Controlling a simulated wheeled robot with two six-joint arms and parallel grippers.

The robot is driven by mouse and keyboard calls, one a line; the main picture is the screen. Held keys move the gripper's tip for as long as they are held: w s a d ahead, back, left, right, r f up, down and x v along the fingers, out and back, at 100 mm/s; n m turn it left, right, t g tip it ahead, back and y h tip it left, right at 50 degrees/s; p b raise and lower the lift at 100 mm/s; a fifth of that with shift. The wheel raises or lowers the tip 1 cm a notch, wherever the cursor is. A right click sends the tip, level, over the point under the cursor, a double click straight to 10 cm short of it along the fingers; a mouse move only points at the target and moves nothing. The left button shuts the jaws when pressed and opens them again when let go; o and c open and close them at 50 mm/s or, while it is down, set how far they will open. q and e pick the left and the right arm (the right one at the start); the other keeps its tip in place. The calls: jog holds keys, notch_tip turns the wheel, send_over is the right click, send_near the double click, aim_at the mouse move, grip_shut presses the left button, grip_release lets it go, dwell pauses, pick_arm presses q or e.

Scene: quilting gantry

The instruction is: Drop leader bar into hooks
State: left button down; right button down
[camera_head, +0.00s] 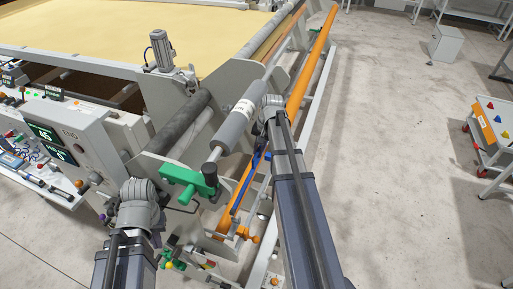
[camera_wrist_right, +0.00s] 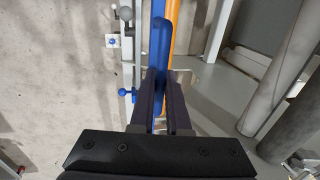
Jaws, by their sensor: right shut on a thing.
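A long blue bar (camera_head: 243,190) slants beside the orange beam at the machine's right side. In the right wrist view the blue bar (camera_wrist_right: 159,40) runs straight away between my dark fingers. My right gripper (camera_wrist_right: 162,78) is shut on it. In the head view my right wrist largely hides that grip. My left arm comes in at lower left; its gripper (camera_head: 156,238) is mostly hidden below the wrist, and its jaws cannot be made out. I cannot make out clearly which parts are the hooks; an orange fitting (camera_head: 242,234) sits near the bar's lower end.
The long orange beam (camera_head: 312,65) runs along the frame. A grey roller (camera_head: 235,124) and a green clamp-like part (camera_head: 188,181) are close to my arms. A control box (camera_head: 85,140) stands at left. A cart (camera_head: 490,125) is at far right; the floor between is clear.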

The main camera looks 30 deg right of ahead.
jog(key=shift+r, duration=0.1)
jog(key=shift+f, duration=0.25)
notch_tip(320, 180, down, 7)
jog(key=b, duration=0.7)
jog(key=shift+r, duration=0.15)
jog(key=shift+s, duration=0.1)
dwell(0.5)
jog(key=c, duration=0.8)
grip_release()
